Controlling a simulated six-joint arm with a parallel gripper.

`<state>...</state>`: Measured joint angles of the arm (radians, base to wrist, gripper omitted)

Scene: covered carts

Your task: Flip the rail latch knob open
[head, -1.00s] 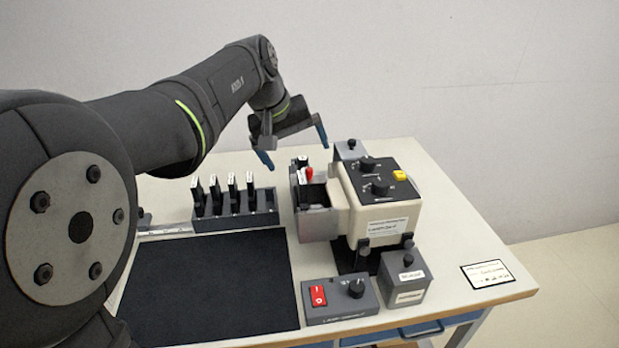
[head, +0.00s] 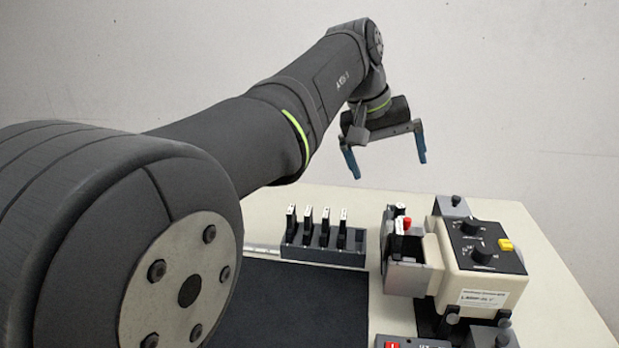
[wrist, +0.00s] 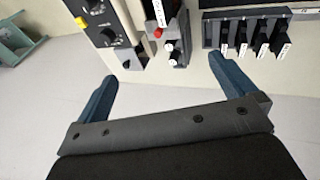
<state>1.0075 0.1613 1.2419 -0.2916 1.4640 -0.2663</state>
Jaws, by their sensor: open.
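The cream lamp unit (head: 478,262) stands on the table with a grey rail holder (head: 408,275) on its left side. A small red knob (head: 407,222) sticks up at this holder, beside white-topped pieces; it also shows in the wrist view (wrist: 158,33). I cannot tell for sure whether it is the rail latch knob. In the wrist view the fingers (wrist: 165,75) straddle the holder's end.
A dark rack (head: 325,245) with several upright slides stands left of the holder. Black dial knobs (head: 482,252) and a yellow button (head: 506,244) top the unit. A grey box with a black knob (head: 455,200) stands behind it. A black mat (head: 300,300) lies front left.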

